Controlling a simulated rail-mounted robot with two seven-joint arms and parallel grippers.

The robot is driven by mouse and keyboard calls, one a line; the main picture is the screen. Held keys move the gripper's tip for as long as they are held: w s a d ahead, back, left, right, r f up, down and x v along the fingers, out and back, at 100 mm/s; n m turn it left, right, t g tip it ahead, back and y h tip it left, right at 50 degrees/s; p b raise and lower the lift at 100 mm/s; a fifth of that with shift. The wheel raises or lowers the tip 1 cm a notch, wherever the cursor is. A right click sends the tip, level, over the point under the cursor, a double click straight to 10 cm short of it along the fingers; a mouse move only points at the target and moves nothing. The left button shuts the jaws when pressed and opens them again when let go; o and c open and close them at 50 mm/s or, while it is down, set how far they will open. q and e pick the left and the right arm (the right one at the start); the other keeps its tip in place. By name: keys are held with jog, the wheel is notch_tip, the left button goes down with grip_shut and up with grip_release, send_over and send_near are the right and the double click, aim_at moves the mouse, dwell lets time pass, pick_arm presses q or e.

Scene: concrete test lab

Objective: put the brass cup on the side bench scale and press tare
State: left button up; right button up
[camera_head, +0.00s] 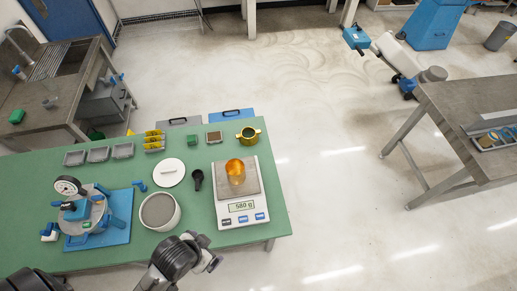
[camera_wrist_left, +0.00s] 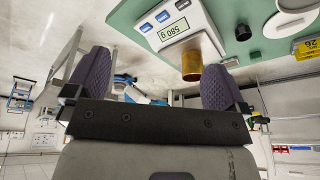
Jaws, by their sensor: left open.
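The scale (camera_head: 227,211) stands on the right part of the green bench and reads 580 g; it also shows in the left wrist view (camera_wrist_left: 163,16). An orange-gold cup (camera_head: 236,170) stands on its plate. My left gripper (camera_wrist_left: 152,62) is open and empty, apart from the scale. My right gripper is not in view.
A gauge device (camera_head: 90,215) is at the far left.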

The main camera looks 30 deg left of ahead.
pick_arm(q)
jog(key=shift+c, duration=0.3)
dwell(0.5)
grip_shut()
dwell(0.8)
dwell(0.8)
